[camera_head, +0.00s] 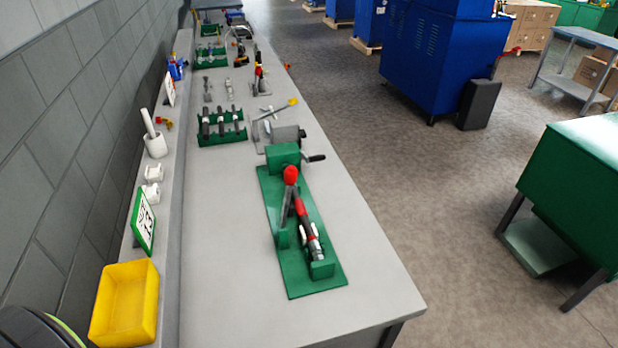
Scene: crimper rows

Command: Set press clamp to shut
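The nearest device on the grey bench, which looks like the press clamp, has a long green base plate (302,277). A green block with a dark side handle (316,158) stands at its far end. A lever with a red knob (291,175) rises from the middle of the device. A red and black cylinder with a silver end (308,228) lies slanted along the plate, its near end at a small green block (322,269). I cannot tell from this angle whether the clamp is open or shut. Neither of my grippers is in view.
The grey bench (230,280) is clear left of and in front of the device. Behind it are a green rack (223,139) of dark cylinders and a yellow-handled tool (292,102). A yellow bin (125,302) and green-framed sign (143,222) stand along the wall ledge.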

